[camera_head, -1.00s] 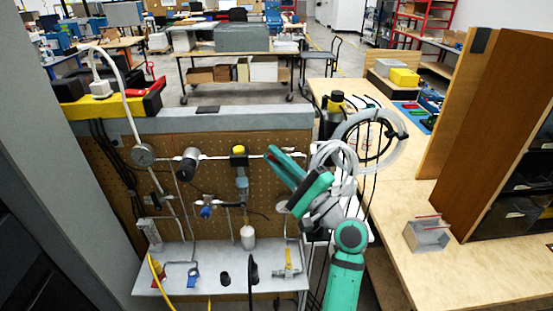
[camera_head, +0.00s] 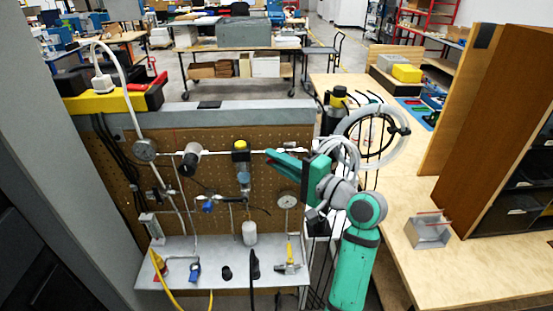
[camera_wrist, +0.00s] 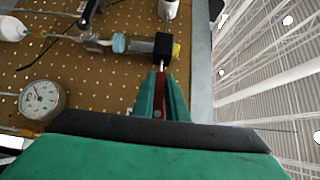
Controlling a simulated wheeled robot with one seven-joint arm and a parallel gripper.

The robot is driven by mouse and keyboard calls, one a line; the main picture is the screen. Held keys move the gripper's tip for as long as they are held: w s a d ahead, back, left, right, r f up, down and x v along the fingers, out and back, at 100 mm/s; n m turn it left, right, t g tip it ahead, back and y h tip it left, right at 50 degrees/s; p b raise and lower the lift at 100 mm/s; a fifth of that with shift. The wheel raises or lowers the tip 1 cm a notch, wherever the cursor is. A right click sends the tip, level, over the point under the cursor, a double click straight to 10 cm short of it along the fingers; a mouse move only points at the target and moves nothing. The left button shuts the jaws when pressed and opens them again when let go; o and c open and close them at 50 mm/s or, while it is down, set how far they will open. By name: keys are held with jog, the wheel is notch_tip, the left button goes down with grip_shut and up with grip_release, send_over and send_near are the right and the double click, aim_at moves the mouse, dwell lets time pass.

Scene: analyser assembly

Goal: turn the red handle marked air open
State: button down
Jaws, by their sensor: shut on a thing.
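In the wrist view, the red handle (camera_wrist: 162,103) shows as a narrow red strip between the two green fingers of my gripper (camera_wrist: 162,84). The gripper is shut on it. The fingers hide its sides, so I cannot read any marking or tell its exact angle. A metal stem leads from the fingertips to a black block with a yellow end (camera_wrist: 162,46). In the head view, my gripper (camera_head: 269,153) points left at the top right of the pegboard, and the handle is hidden there.
The pegboard (camera_head: 222,172) carries pipes, a left gauge (camera_head: 145,149) and a right gauge (camera_head: 288,200), which also shows in the wrist view (camera_wrist: 41,99). A grey shelf (camera_head: 215,272) with fittings lies below. Coiled tubing (camera_head: 385,118) hangs behind my arm. A wooden table (camera_head: 480,270) stands right.

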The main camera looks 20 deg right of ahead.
dwell(0.4)
jog(key=c, duration=1.8)
grip_release()
jog(key=shift+o, duration=0.2)
jog(key=v, duration=1)
jog(key=shift+s+d, duration=0.2)
jog(key=shift+s, duration=0.15)
